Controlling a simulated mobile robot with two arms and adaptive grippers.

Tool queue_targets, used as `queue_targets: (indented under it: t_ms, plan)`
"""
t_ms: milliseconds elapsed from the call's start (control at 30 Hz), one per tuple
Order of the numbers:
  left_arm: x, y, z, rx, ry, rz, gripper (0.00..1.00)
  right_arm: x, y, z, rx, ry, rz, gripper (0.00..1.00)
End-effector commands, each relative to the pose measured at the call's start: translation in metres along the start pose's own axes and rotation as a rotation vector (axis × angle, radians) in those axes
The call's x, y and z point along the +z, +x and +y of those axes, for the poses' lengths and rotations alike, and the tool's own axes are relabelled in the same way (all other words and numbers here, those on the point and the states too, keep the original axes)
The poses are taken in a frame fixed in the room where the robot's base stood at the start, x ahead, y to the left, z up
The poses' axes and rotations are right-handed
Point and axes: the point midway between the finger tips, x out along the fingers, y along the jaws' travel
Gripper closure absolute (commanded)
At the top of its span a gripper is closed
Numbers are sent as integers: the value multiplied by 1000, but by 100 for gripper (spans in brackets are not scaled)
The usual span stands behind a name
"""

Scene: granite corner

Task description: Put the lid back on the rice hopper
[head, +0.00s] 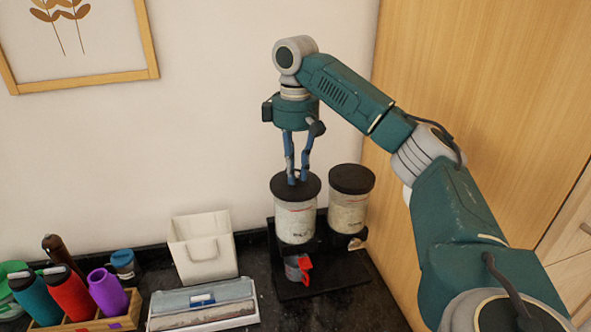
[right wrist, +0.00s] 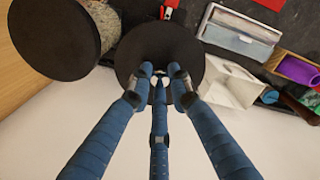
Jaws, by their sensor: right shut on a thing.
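My right gripper (head: 297,179) points straight down and is shut on the small knob of a round black lid (head: 311,188). The lid sits level at the top of the left clear hopper (head: 294,224), which holds pale grains. I see no clear gap between lid and rim, but cannot tell if it is fully seated. In the right wrist view the fingers (right wrist: 160,84) meet at the middle of the lid (right wrist: 145,48), which hides the hopper below. The writing on the hopper is too small to read. My left gripper is not in view.
A second hopper (head: 347,211) with its black lid (head: 351,178) on stands close at right. A cup with a red handle (head: 297,268) is below the left hopper. A white bin (head: 204,246), a lidded box (head: 203,302) and a wooden bottle rack (head: 128,312) stand left.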

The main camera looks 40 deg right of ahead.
Motion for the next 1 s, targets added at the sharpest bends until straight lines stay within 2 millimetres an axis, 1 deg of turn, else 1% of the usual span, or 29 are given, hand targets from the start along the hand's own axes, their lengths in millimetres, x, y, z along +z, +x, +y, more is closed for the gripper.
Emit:
queue_targets:
  t_ms: [267,300,367,400,600,633,667,700,733,1000]
  plan:
    - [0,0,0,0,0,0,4,0,0,0,-1,0,0,100]
    - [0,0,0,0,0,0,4,0,0,0,-1,0,0,80]
    - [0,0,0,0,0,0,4,0,0,0,-1,0,0,68]
    - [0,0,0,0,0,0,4,0,0,0,-1,0,0,60]
    - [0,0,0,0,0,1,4,0,0,0,-1,0,0,60]
    - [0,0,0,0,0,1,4,0,0,0,-1,0,0,58]
    - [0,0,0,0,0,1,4,0,0,0,-1,0,0,52]
    - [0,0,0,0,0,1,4,0,0,0,-1,0,0,44]
    - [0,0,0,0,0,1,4,0,0,0,-1,0,0,41]
    - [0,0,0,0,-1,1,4,0,0,0,-1,0,0,41]
